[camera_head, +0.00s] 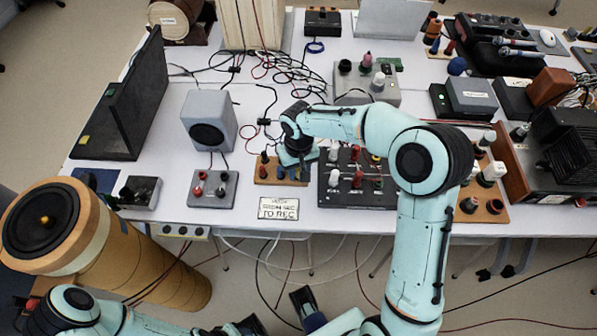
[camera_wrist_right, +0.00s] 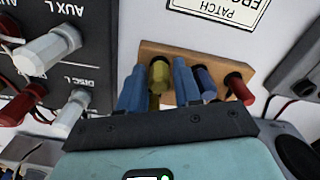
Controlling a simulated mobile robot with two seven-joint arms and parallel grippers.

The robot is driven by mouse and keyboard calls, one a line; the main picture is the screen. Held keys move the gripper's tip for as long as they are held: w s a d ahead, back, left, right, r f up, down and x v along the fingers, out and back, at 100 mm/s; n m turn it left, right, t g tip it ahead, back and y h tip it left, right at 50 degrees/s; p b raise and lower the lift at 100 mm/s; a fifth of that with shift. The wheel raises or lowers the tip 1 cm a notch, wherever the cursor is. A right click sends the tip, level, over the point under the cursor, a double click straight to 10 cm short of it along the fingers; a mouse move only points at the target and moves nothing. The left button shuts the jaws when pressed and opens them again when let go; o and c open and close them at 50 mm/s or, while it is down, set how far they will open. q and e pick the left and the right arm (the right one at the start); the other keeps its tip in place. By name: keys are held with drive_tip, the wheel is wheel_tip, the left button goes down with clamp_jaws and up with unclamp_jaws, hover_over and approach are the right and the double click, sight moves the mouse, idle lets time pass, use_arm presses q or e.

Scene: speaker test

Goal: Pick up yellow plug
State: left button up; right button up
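The yellow plug (camera_wrist_right: 158,76) stands in a small wooden board (camera_wrist_right: 212,62) in the right wrist view. My right gripper (camera_wrist_right: 158,70) is open, with one blue finger on each side of the yellow plug and small gaps left. A blue plug (camera_wrist_right: 206,82) and a red plug (camera_wrist_right: 238,88) stand in the same board, the blue one close beside the right-hand finger. In the head view my right gripper (camera_head: 296,156) is over the wooden board (camera_head: 268,176) and hides the yellow plug. My left gripper (camera_head: 274,314) is low at the bottom edge, fingers apart and empty.
A black panel (camera_head: 345,195) with white and red plugs lies right of the board. A grey box with knobs (camera_head: 213,197) lies left, below a grey speaker (camera_head: 210,117). A patch label (camera_head: 279,209) lies in front. Loose cables cross the table behind.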

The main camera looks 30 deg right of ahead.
sight(299, 169)
clamp_jaws()
drive_tip(key=shift+r, duration=0.15)
wheel_tip(299, 169, up, 20)
drive_tip(key=p, duration=0.3)
idle(0.4)
wheel_tip(299, 169, up, 4)
drive_tip(key=p, duration=0.3)
drive_tip(key=shift+p, duration=0.35)
